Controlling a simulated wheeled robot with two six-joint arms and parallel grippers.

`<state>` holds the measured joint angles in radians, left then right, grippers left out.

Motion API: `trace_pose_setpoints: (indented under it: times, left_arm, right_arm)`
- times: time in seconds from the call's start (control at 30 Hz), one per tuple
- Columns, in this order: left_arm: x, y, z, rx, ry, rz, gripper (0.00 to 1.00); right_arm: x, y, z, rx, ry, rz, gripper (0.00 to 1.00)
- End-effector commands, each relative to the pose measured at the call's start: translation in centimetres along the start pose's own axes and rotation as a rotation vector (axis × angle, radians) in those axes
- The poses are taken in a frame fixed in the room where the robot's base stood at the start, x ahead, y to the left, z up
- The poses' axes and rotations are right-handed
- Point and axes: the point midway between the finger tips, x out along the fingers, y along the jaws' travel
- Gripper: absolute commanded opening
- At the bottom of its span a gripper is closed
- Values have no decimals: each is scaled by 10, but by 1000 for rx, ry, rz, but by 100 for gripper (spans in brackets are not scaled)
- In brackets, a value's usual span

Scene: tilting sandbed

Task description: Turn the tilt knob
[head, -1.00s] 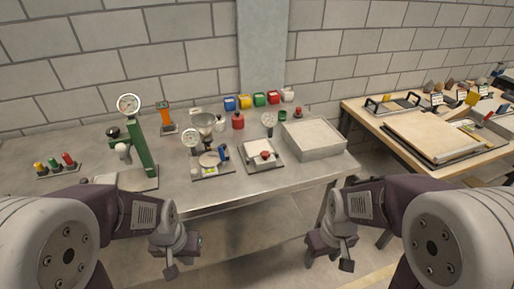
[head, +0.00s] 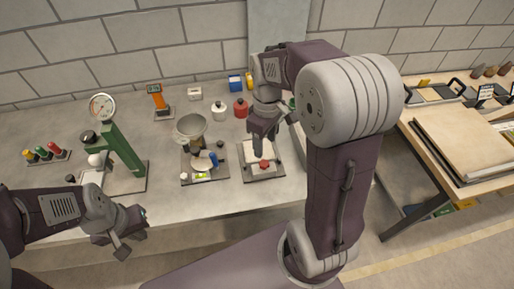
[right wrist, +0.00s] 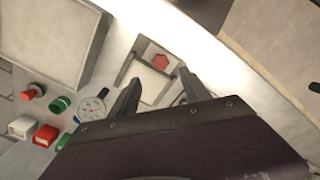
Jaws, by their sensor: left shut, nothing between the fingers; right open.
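The red tilt knob (head: 264,165) sits at the front of the small sandbed (head: 275,173) on the grey bench. In the right wrist view the knob (right wrist: 161,62) is a red hexagon beyond the fingertips, beside the sandbed's pale bed (right wrist: 148,84). My right gripper (head: 264,142) hangs over the sandbed, fingers pointing down. My left gripper (head: 125,243) is shut and empty in front of the bench's left part. My right arm hides part of the bench.
A funnel stand (head: 190,126) is left of the sandbed, and a green press with a dial (head: 122,150) further left. In the right wrist view a large grey tray (right wrist: 52,35) and a dial gauge (right wrist: 92,108) are close by. Bottles and coloured blocks stand behind.

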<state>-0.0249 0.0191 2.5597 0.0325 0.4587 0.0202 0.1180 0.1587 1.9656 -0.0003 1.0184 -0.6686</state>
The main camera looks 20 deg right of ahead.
Motion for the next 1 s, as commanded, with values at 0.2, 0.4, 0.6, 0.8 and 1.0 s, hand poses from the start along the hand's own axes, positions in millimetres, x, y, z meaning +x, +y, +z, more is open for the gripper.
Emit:
trace_pose_setpoints:
  times: [0.2,0.4,0.6,0.8,1.0]
  left_arm:
    - [3,0,1,0,-1,0,0]
    - [6,0,1,0,0,0,0]
    - [7,0,1,0,0,0,0]
    - [7,0,1,0,0,0,0]
    - [7,0,1,0,0,0,0]
  right_arm:
    - [22,-1,1,1,-3,-3,55]
    - [65,-1,1,1,-3,-3,55]
    - [89,-1,0,1,-1,-1,55]
    - [92,0,0,1,1,1,55]
    - [92,0,0,1,1,1,25]
